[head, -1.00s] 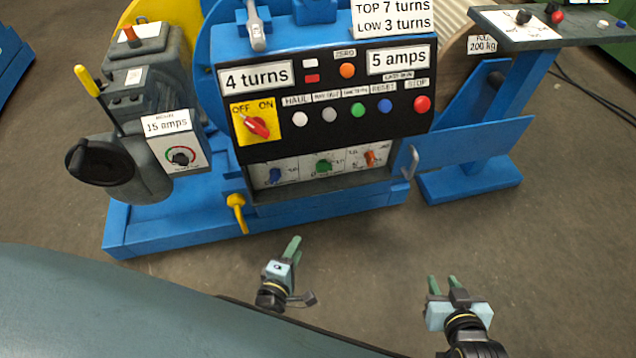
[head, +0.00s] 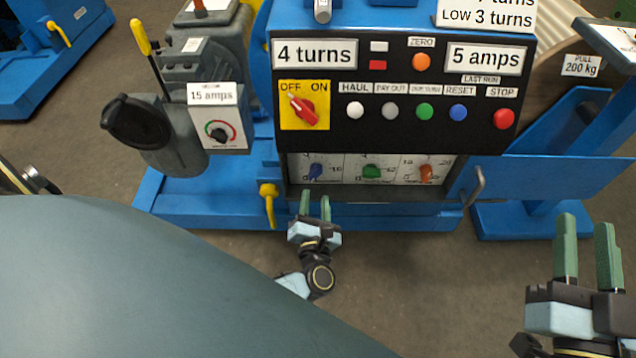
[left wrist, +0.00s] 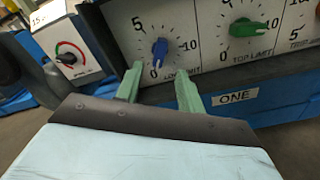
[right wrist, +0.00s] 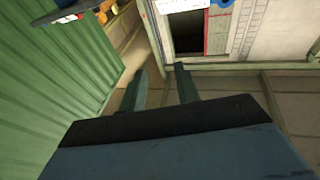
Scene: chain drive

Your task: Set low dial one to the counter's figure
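The low dial, a blue knob (left wrist: 160,48) on a white plate marked 0, 5 and 10, is labelled LOW LIMIT; its pointer seems to be near 0, but this is hard to tell. It also shows in the head view (head: 315,171). A label ONE (left wrist: 234,97) sits below the plates. The counter (head: 315,53) reads 4 turns. My left gripper (head: 315,204) is open and empty just in front of and below the blue knob, its fingers (left wrist: 157,82) to either side, apart from it. My right gripper (head: 586,235) is open and empty at the right.
A green top-limit knob (head: 372,171) and an orange knob (head: 426,173) stand right of the blue one. A yellow handle (head: 268,198) hangs left of my left gripper. A metal handle (head: 474,186) juts out at the right. A red OFF/ON switch (head: 304,110) sits above.

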